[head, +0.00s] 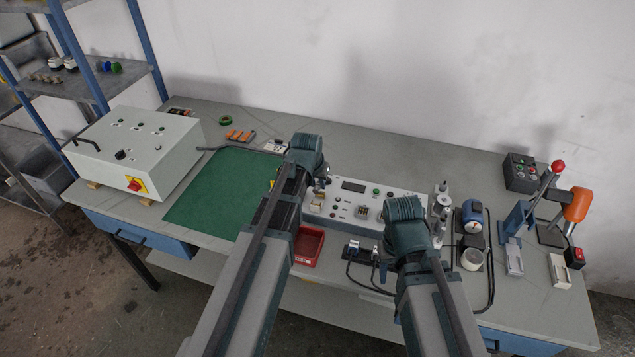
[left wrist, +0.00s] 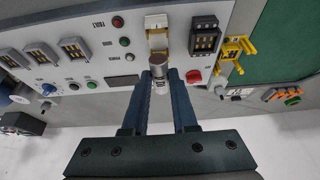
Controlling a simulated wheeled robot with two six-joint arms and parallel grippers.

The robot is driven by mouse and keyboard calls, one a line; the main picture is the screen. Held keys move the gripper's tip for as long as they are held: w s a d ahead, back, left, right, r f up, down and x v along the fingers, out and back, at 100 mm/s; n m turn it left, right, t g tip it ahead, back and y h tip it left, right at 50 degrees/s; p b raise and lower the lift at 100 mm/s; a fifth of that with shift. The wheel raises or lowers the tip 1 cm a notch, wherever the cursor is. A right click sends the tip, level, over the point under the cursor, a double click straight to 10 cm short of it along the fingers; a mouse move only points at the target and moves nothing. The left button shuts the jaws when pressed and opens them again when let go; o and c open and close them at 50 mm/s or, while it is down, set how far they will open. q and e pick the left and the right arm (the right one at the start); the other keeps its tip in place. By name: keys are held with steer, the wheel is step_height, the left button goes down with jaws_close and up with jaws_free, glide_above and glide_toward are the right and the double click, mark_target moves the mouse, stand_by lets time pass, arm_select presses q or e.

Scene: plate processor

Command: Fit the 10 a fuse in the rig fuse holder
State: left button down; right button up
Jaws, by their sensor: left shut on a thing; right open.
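My left gripper (left wrist: 162,82) is shut on a small cylinder with a grey metal end, which looks like the 10 A fuse (left wrist: 166,75). The rig fuse holder (left wrist: 157,38), a pale block with brass-coloured parts, is on the panel just beyond the fingertips. The fuse overlaps its near edge in the left wrist view; I cannot tell whether they touch. In the head view my left gripper (head: 324,181) is above the rig panel (head: 345,206), by the holder (head: 317,203). My right gripper (head: 405,212) is over the panel's right end, its fingers hidden behind its wrist.
A red switch (left wrist: 193,77), black module (left wrist: 205,38) and yellow clip-like part (left wrist: 236,52) lie near the holder. A red bin (head: 308,247) and a cable stand (head: 362,254) are in front of the panel. The green mat (head: 215,200) is mostly clear. A grey cabinet (head: 137,148) stands left.

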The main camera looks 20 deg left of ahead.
arm_select(q)
steer(key=shift+f+b, duration=1.4)
steer(key=shift+f, duration=0.4)
steer(key=shift+s+f+b, duration=0.1)
steer(key=shift+f+b, duration=1.1)
steer(key=shift+b, duration=0.05)
stand_by(0.5)
steer(key=c, duration=0.6)
jaws_free()
steer(key=shift+r, duration=0.1)
steer(key=p+v, duration=1.3)
steer(key=shift+s+r, duration=0.1)
steer(key=shift+r, duration=0.2)
